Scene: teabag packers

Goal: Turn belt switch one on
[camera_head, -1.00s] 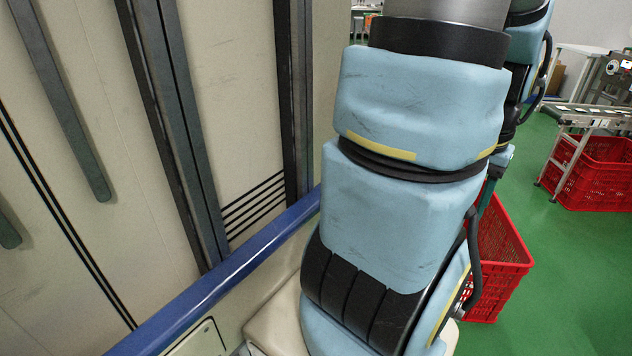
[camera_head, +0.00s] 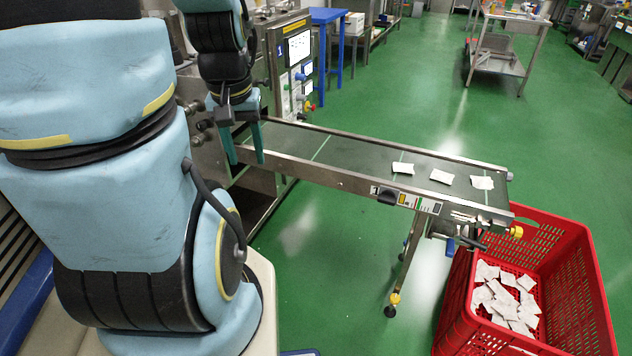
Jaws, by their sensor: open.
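A conveyor belt (camera_head: 352,160) runs from the packing machine at left toward the lower right, with several white teabags (camera_head: 441,177) on it. On its near side rail is a small switch panel (camera_head: 428,206) with a dark knob (camera_head: 388,197) at its left end. The knob's exact setting is too small to tell. My gripper (camera_head: 247,160) points down beside the machine end of the belt, left of the knob and apart from it. Its two teal fingers are spread and nothing shows between them.
A red crate (camera_head: 590,290) with loose teabags (camera_head: 505,298) stands under the belt's right end. The machine's control panel (camera_head: 298,48), marked 1, is behind my gripper. A blue table (camera_head: 330,18) and a steel table (camera_head: 497,62) stand farther back. The green floor (camera_head: 340,285) before the belt is clear.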

